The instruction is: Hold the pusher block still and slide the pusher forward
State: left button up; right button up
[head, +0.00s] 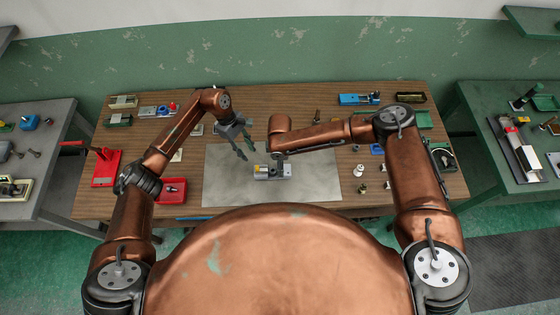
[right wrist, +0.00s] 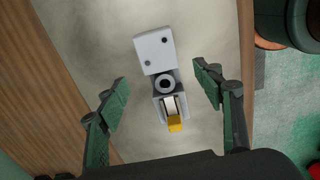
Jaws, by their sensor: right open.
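The pusher block (head: 284,171) sits on the grey mat (head: 318,187) at the middle of the bench. In the right wrist view the block (right wrist: 154,52) is light grey with two dark holes, beside a dark round bore. The pusher's yellow end (right wrist: 174,124) sticks out at the near end; it shows at the left in the head view (head: 258,167). My right gripper (right wrist: 161,70) is open above the block, one finger on each side, not visibly touching. In the head view its fingers are hidden by its wrist. My left gripper (head: 247,150) is open and empty, left of and behind the block.
A red press (head: 104,168) and a red tray (head: 171,190) stand at the left. A blue fixture (head: 358,99) is at the back right. Several small metal parts (head: 360,170) stand right of the mat. The mat around the block is clear.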

notch_tip(320, 180, down, 7)
jog(key=shift+r, duration=0.1)
dwell(0.4)
grip_shut()
dwell(0.6)
jog(key=c, duration=0.6)
grip_release()
jog(key=shift+c, duration=0.2)
jog(key=shift+w, duration=0.1)
jog(key=c, duration=0.7)
jog(key=shift+c, duration=0.2)
